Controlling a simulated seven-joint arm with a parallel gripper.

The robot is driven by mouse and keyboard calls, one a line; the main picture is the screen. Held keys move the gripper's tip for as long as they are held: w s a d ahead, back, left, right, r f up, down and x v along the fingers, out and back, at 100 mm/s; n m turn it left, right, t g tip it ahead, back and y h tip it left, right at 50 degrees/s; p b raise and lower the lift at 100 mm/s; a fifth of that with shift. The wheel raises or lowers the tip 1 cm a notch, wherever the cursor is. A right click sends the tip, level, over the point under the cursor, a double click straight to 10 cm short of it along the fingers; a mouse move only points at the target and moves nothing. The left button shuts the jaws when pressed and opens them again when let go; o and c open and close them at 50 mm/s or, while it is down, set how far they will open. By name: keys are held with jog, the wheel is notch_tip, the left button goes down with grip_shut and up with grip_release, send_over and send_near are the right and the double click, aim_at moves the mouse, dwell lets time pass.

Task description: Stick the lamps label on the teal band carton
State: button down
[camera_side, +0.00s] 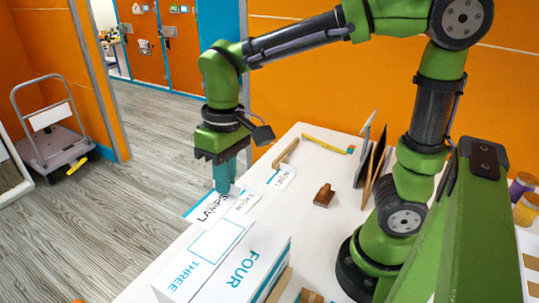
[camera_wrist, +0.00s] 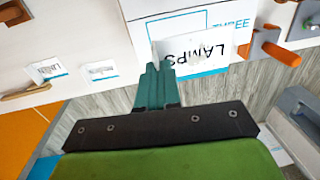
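My gripper (camera_side: 224,188) has teal fingers pressed together, pointing down, at the far end of the white carton. It holds the white lamps label (camera_side: 212,207) by one edge, clear of the floor. The wrist view shows the same label (camera_wrist: 193,55) sticking out from the fingertips (camera_wrist: 158,72), its lettering upside down. The white carton (camera_side: 235,262) carries teal lines and the words THREE and FOUR, and an empty teal-outlined rectangle on its top. In the wrist view, the label partly covers the carton (camera_wrist: 180,24). The gap between label and carton is hard to judge.
Two other labels lie on the white table: one (camera_side: 281,177) beyond the gripper, one (camera_side: 247,200) beside the lamps label. A brown wooden block (camera_side: 324,195), a wooden stick (camera_side: 286,152) and upright boards (camera_side: 373,165) stand or lie further along. A grey trolley (camera_side: 53,145) stands on the floor.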

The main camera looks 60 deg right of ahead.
jog(key=shift+f, duration=1.25)
send_over(229, 225)
jog(key=shift+d+f, duration=0.15)
jog(key=shift+f, duration=1)
jog(key=shift+d+f, duration=0.1)
jog(key=shift+f, duration=1)
jog(key=shift+f, duration=0.15)
jog(key=shift+f, duration=0.35)
jog(key=c, duration=1.3)
grip_release()
jog(key=shift+o, duration=0.2)
